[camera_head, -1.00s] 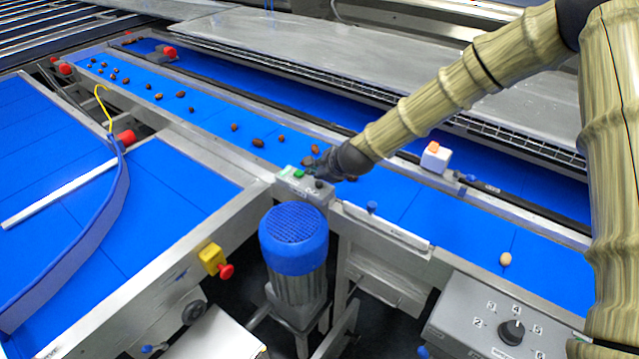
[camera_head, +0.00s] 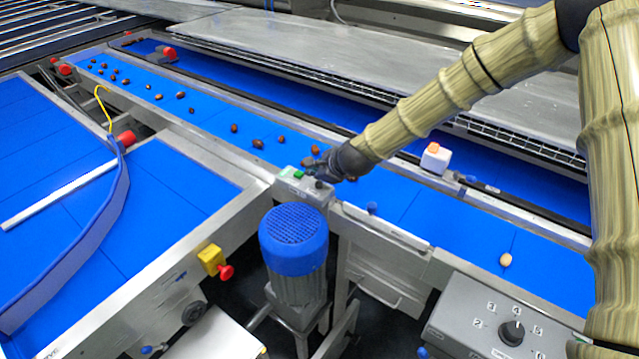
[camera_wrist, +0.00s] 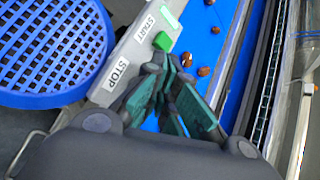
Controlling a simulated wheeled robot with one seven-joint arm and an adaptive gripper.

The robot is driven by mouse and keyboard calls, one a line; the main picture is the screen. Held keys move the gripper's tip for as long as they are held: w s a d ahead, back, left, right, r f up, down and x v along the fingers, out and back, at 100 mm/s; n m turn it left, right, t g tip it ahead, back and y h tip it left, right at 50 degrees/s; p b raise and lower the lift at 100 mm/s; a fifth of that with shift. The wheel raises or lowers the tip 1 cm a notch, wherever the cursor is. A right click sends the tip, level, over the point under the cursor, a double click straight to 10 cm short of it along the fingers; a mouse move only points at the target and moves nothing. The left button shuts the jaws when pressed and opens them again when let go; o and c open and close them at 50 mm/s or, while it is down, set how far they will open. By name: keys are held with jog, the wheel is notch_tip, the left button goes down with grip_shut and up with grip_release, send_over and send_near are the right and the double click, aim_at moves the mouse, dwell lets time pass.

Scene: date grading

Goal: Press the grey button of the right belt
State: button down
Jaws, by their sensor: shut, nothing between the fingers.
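The control box (camera_head: 292,190) of the belt stands at the belt's near edge, beside the blue motor. It bears a green button (camera_head: 299,174) and a dark grey button (camera_head: 319,184). In the wrist view the green button (camera_wrist: 162,41) is by the START label, and a STOP label (camera_wrist: 116,72) is nearer. My fingers hide the spot beside STOP, so I cannot make out the grey button there. My gripper (camera_head: 311,163) is shut and empty, just above and behind the box; it also shows in the wrist view (camera_wrist: 170,68). Contact with the button cannot be told.
The blue belt (camera_head: 400,195) runs behind the box with several brown dates. A motor with a blue cap (camera_head: 293,239) stands close in front. A white box with an orange top (camera_head: 435,158) sits beyond the belt. A dial panel (camera_head: 490,325) is at lower right.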

aim_at(316, 185)
jog(key=shift+f, duration=0.15)
jog(key=shift+f+b, duration=0.3)
jog(key=shift+b, duration=0.05)
jog(key=shift+f+b, duration=0.3)
jog(key=shift+f, duration=0.15)
dwell(0.9)
jog(key=shift+r, duration=0.15)
jog(key=shift+r+p, duration=0.55)
jog(key=shift+r, duration=0.2)
jog(key=shift+r+p, duration=1.55)
jog(key=shift+r, duration=0.95)
